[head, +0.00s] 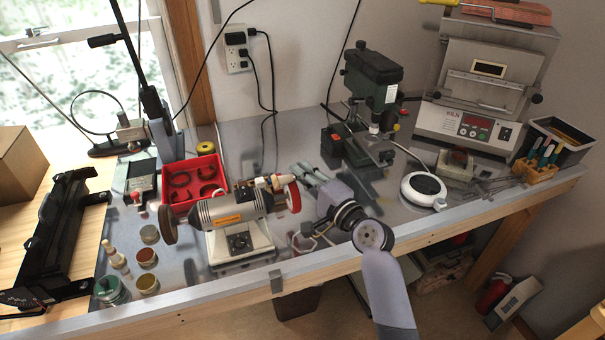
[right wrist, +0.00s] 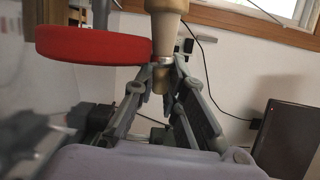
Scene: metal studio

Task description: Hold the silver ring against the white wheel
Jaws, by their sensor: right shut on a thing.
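A bench polisher (head: 235,212) has a brown wheel (head: 167,224) at its left end and a red wheel (head: 294,197) at its right end. I see no clearly white wheel. My right gripper (head: 293,172) is behind the red wheel in the head view. In the right wrist view its fingers (right wrist: 162,82) are shut on the narrow end of a beige tapered piece (right wrist: 166,8). A silver band (right wrist: 164,60) circles this piece just above the fingertips. The red wheel (right wrist: 90,45) is close beside the band; I cannot tell whether they touch. My left gripper is not in view.
A red tray (head: 192,182) stands behind the polisher, and small jars (head: 148,284) stand to its left. A drill press (head: 370,100), a kiln (head: 470,128) and a round white device (head: 423,190) are on the right. The bench's front edge (head: 330,262) is close.

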